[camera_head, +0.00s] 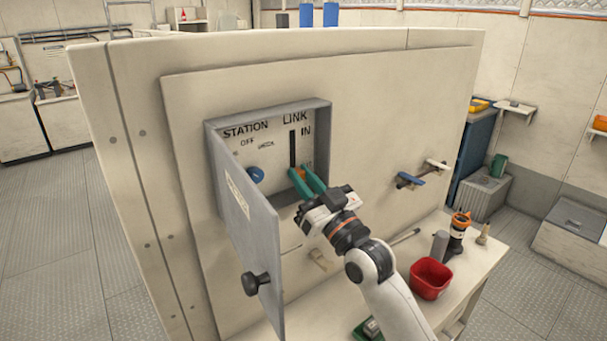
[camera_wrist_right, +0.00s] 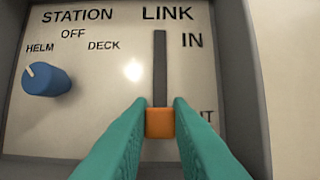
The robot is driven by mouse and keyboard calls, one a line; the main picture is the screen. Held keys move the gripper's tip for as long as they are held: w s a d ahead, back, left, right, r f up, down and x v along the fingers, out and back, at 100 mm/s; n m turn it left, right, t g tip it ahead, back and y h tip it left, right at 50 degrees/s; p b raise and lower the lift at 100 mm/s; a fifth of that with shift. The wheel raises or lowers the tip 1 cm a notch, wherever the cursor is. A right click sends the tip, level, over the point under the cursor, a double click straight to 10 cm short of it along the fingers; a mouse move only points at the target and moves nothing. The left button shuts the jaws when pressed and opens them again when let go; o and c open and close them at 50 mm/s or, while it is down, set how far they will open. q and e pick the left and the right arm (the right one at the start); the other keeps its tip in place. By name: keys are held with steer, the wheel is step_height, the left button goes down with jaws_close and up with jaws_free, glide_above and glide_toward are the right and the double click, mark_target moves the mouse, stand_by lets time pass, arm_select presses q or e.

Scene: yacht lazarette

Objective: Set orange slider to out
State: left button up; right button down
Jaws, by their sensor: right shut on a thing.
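The orange slider (camera_wrist_right: 160,123) sits at the bottom end of the dark vertical LINK slot (camera_wrist_right: 160,70), level with the partly hidden OUT label (camera_wrist_right: 207,115). The IN label (camera_wrist_right: 192,40) is near the slot's top. My right gripper (camera_head: 308,183) reaches into the open panel box. Its green fingers are shut on the slider, one on each side, and they also fill the lower wrist view (camera_wrist_right: 160,130). In the head view the fingers hide most of the slider (camera_head: 299,172). My left gripper is not in view.
A blue STATION knob (camera_wrist_right: 46,80) is left of the slot, its white mark toward HELM. The grey box door (camera_head: 240,245) hangs open at left. A red container (camera_head: 430,278) stands on the bench below right. A blue-handled lever (camera_head: 410,180) is on the wall right.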

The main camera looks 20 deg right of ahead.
steer(key=shift+w+f, duration=0.1)
steer(key=shift+f, duration=0.3)
steer(key=c, duration=1.5)
jaws_free()
steer(key=shift+o, duration=0.9)
steer(key=shift+r, duration=0.15)
steer(key=b+v, duration=0.5)
steer(key=v, duration=0.7)
